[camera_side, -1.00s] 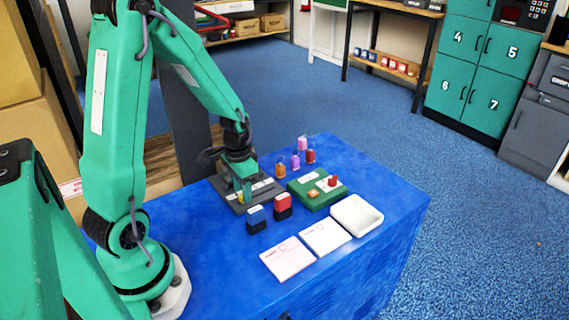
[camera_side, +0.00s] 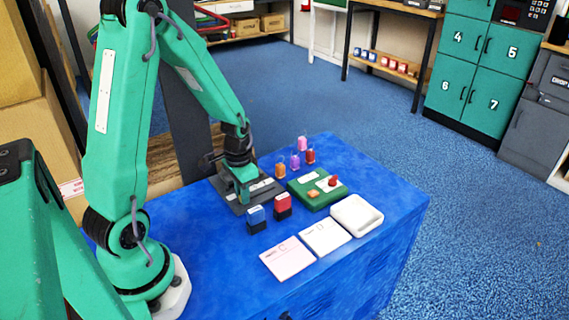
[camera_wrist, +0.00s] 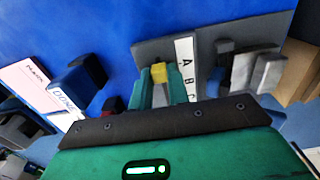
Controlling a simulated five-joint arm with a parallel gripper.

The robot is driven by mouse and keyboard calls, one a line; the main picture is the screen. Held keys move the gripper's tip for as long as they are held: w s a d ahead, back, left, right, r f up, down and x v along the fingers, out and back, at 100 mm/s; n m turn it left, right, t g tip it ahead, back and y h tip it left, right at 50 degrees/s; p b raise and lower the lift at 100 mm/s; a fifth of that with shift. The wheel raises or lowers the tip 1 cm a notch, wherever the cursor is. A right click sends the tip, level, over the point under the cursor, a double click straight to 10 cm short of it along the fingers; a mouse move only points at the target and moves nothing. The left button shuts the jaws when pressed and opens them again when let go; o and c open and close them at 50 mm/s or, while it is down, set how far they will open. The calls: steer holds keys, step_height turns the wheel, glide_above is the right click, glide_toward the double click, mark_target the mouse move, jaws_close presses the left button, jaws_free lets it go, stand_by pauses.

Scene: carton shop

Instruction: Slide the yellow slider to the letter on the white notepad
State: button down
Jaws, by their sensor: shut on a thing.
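The yellow slider (camera_wrist: 158,73) stands on a dark grey board (camera_wrist: 150,50) beside a white strip (camera_wrist: 185,62) lettered A, B, C. It appears beside the A–B part of the strip; the exact stop is unclear. My gripper (camera_wrist: 160,77) is shut on the slider, a green finger on each side. In the side view my gripper (camera_side: 242,190) is down at the grey board (camera_side: 228,192) and hides the slider. The white notepad (camera_side: 330,238) lies near the table's front right edge; its red letter is too small to read.
A pink notepad (camera_side: 288,262) lies left of the white one. A blue stamp (camera_side: 257,222) and a red stamp (camera_side: 283,207) stand before the board. A green block (camera_side: 312,200), a white tray (camera_side: 357,215) and small bottles (camera_side: 295,162) are to its right. A grey knob (camera_wrist: 223,50) is beyond the strip.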

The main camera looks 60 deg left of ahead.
mark_target(272, 189)
steer(key=shift+w+r, duration=0.1)
steer(key=shift+w, duration=4.7)
steer(key=c, duration=1.3)
jaws_free()
steer(key=shift+s, duration=0.1)
steer(key=shift+r, duration=0.1)
step_height(272, 189, up, 8)
steer(key=shift+f, duration=0.2)
